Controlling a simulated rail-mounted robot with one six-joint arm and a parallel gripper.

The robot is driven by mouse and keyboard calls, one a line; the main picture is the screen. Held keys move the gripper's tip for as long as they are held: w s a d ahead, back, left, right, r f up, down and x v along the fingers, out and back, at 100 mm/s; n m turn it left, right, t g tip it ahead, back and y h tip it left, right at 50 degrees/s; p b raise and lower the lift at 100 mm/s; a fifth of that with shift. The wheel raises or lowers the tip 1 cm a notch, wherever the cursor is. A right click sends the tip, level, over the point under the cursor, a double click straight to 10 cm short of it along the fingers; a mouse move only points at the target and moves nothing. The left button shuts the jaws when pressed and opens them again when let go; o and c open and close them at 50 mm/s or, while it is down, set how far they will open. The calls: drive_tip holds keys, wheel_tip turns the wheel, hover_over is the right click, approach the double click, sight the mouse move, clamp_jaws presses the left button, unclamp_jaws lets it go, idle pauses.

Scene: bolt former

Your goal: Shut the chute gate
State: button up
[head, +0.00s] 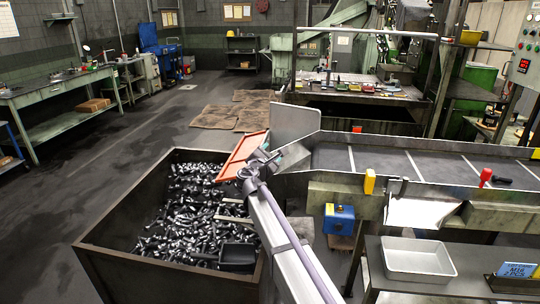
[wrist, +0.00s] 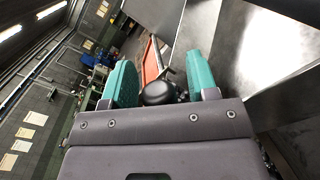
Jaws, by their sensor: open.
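The chute gate is an orange panel (head: 243,155) at the left end of the chute, standing out over the rear edge of the bolt bin. It also shows as a narrow orange strip (wrist: 153,62) in the wrist view. My gripper (wrist: 160,84) is open, with its two teal finger pads apart. A dark round knob (wrist: 155,92) appears between the pads, with a gap on both sides. Whether it touches either pad cannot be told. In the head view my arm reaches up from the bottom to beside the gate and hides its lower right part.
A dark bin (head: 110,252) full of bolts stands below the gate. The conveyor (head: 400,163) runs to the right from the metal chute plate (head: 294,122). A blue box (head: 339,219) and a white tray (head: 418,258) are at right. The floor at left is clear.

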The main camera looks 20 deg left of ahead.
drive_tip(key=shift+c, duration=0.4)
clamp_jaws()
